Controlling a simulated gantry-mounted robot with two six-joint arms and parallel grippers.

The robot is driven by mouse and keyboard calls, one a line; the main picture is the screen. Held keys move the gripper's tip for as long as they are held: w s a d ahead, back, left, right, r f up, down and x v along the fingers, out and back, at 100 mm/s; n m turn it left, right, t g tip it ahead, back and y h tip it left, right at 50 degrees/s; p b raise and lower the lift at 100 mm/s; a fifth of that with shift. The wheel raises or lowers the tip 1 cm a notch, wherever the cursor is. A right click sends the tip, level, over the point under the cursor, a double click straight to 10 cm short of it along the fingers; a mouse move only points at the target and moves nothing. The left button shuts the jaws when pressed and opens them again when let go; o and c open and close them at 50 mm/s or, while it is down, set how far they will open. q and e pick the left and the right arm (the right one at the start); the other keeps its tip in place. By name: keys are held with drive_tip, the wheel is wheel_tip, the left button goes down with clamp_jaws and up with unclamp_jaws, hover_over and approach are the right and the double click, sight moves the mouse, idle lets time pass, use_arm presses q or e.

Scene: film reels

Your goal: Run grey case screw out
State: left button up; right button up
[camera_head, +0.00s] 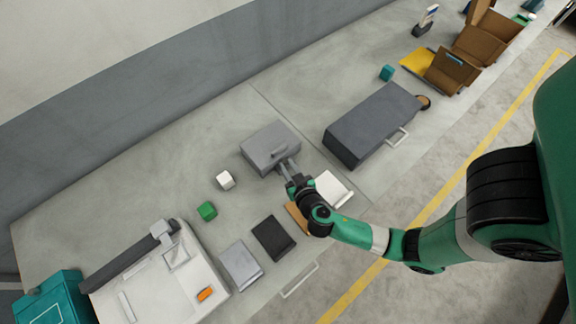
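A grey case (268,146) stands on the long grey workbench (150,185), a little left of the picture's middle. My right gripper (286,168) reaches in from the right, with its fingers at the near side of the case. At this size I cannot tell whether the fingers touch the case or how far apart they are. No screw can be made out; the gripper covers part of that side. My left gripper is not in view.
A larger dark grey case (370,122) lies to the right. Flat dark (272,238) and white (333,188) pieces lie near the front edge. A white machine (165,280) stands front left.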

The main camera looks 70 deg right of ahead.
drive_tip(key=shift+s+f, duration=0.1)
drive_tip(key=shift+s, duration=0.05)
clamp_jaws()
